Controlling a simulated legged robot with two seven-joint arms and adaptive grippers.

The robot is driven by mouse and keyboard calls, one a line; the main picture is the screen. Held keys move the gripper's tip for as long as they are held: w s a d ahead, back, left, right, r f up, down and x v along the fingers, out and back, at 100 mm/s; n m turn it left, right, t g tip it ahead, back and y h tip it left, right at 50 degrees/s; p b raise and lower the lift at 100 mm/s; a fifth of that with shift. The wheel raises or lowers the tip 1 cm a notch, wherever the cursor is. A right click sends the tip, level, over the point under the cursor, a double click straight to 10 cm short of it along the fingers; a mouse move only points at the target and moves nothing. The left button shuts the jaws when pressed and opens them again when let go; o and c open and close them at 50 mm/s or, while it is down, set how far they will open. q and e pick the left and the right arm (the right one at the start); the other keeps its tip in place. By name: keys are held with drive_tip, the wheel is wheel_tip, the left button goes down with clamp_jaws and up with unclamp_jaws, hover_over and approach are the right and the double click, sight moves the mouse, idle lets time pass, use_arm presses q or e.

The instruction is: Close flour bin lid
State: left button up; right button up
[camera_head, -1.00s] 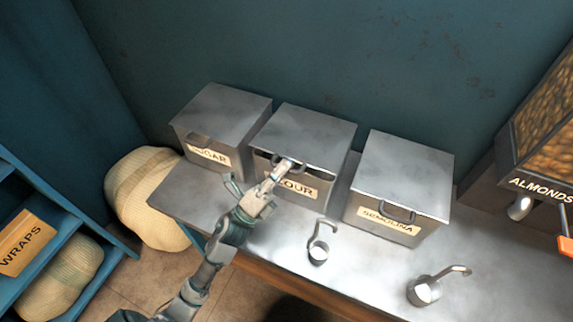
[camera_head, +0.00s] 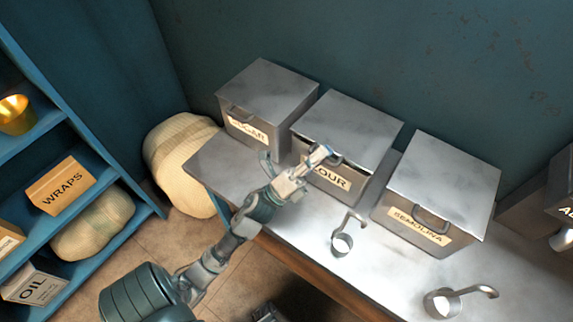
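The flour bin (camera_head: 330,178) is the middle one of three metal bins on the counter. Its front label is partly covered by my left gripper, so only "OUR" shows. Its flat grey lid (camera_head: 352,120) lies over the top, with a dark strip under its front edge; I cannot tell whether it is fully down. My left gripper (camera_head: 294,160) is at the bin's front, its fingers apart. One fingertip is at the lid's front edge by the handle, the other to the left before the sugar bin. Contact is unclear. My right gripper is not seen.
The sugar bin (camera_head: 267,95) stands close on the left, the semolina bin (camera_head: 445,175) on the right. Two metal scoops, one (camera_head: 343,242) in front of the flour bin and one (camera_head: 443,302) farther right, stand on the counter (camera_head: 300,225). A sack (camera_head: 180,165) and blue shelves are at left.

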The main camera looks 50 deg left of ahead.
use_arm(q)
drive_tip(key=s+a+f, duration=0.2)
drive_tip(key=s+a, duration=0.2)
drive_tip(key=s, duration=0.9)
drive_tip(key=shift+s+a, duration=0.2)
drive_tip(key=shift+s, duration=0.05)
